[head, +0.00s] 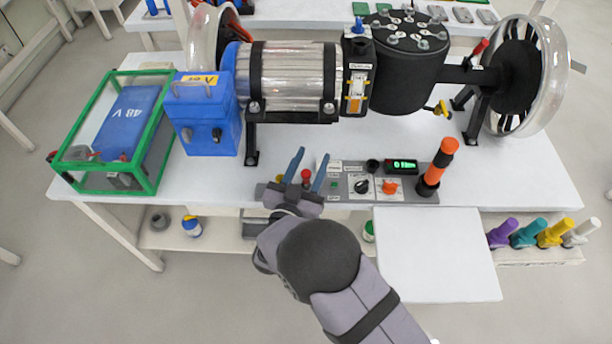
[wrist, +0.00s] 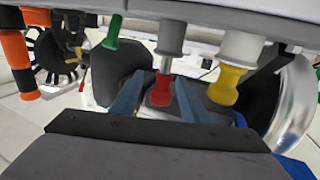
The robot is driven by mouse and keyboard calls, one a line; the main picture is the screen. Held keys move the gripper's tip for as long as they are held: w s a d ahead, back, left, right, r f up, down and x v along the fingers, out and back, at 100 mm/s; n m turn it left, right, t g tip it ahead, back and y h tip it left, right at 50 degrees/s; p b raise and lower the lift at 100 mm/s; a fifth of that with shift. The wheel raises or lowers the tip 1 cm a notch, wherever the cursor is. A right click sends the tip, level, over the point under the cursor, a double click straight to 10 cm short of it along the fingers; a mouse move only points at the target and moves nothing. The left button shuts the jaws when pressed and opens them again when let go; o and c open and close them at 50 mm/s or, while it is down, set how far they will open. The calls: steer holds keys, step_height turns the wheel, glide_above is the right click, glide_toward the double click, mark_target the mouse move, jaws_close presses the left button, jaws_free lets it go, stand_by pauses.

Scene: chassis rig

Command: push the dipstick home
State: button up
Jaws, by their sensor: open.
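A red knob (head: 306,175) on a thin shaft stands out of a grey collar on the bench's front panel; it looks like the dipstick, though I cannot be sure. In the wrist view the red knob (wrist: 160,91) shows between my fingers, with a short length of shaft bare between knob and collar (wrist: 171,40). My gripper (head: 309,157) is open, its blue fingers on either side of the red knob. The wrist view shows my gripper (wrist: 160,82) apart from the knob, with gaps on both sides. The tube below the collar is hidden.
A yellow knob (wrist: 224,87) and a green knob (wrist: 111,32) flank the red one closely. A control panel (head: 350,188) and an orange-black handle (head: 437,167) lie to the right. A blue box (head: 208,115) and the motor rig (head: 292,75) stand behind.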

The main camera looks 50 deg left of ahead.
steer(key=shift+w, duration=0.1)
jaws_close()
steer(key=shift+r, duration=0.1)
